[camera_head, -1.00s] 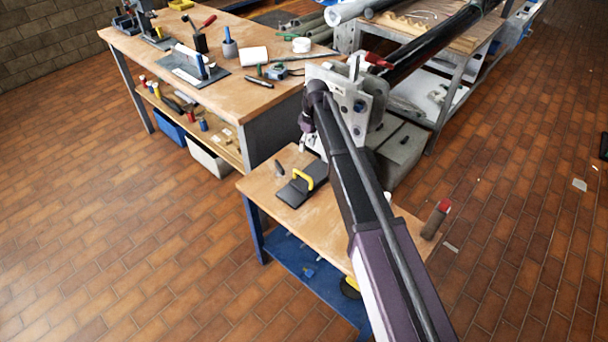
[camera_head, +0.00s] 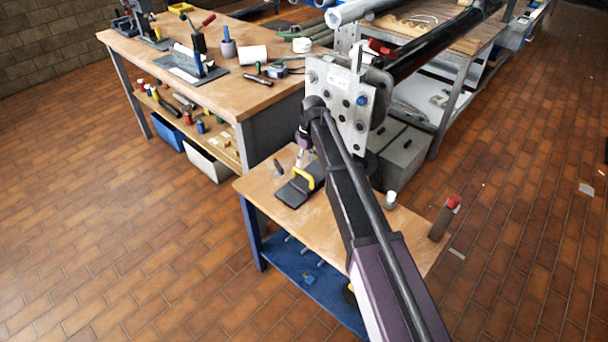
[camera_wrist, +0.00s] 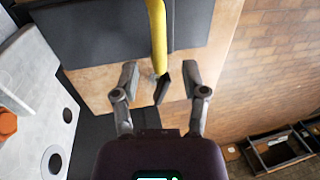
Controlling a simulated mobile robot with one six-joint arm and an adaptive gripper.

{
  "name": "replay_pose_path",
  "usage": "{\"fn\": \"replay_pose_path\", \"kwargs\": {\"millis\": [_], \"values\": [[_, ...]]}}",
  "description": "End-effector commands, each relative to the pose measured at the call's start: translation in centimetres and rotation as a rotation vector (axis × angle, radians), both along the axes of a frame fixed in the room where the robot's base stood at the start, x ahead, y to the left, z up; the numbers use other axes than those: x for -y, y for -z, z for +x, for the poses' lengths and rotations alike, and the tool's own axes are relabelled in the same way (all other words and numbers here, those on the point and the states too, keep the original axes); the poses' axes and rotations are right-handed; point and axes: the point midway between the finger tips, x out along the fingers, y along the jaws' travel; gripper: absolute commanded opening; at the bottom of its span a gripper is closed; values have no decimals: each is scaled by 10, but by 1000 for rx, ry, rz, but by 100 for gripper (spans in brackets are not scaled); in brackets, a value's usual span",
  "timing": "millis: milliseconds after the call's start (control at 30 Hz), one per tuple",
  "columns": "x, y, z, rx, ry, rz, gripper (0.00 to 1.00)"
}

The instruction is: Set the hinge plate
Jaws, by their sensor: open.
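The dark hinge plate (camera_head: 292,194) with a yellow handle (camera_head: 309,175) lies flat on the small wooden table. In the wrist view the dark plate (camera_wrist: 100,40) and its yellow handle (camera_wrist: 157,35) are at the top, beyond my fingertips. My gripper (camera_wrist: 160,72) is open and empty, its fingers on either side of the line of the handle. In the head view my gripper (camera_head: 301,158) is near the handle, partly hidden by my arm. The pale mast flange (camera_head: 341,104) with several holes stands behind my wrist; it also shows in the wrist view (camera_wrist: 35,95).
A small dark pointed piece (camera_head: 278,167) lies beside the plate; in the wrist view a dark pointed piece (camera_wrist: 162,89) shows between my fingers. A cluttered workbench (camera_head: 215,75) is behind left.

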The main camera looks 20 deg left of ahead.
Motion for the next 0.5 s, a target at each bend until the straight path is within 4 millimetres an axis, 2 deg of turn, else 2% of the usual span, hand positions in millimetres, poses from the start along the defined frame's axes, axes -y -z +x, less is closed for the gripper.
{"fn": "replay_pose_path", "kwargs": {"millis": [33, 200, 500], "values": [[0, 8, -1, 0, 0, 0, 57], [-1, 21, -3, 0, 0, 0, 57], [-2, 36, -6, 0, 0, 0, 57]]}}
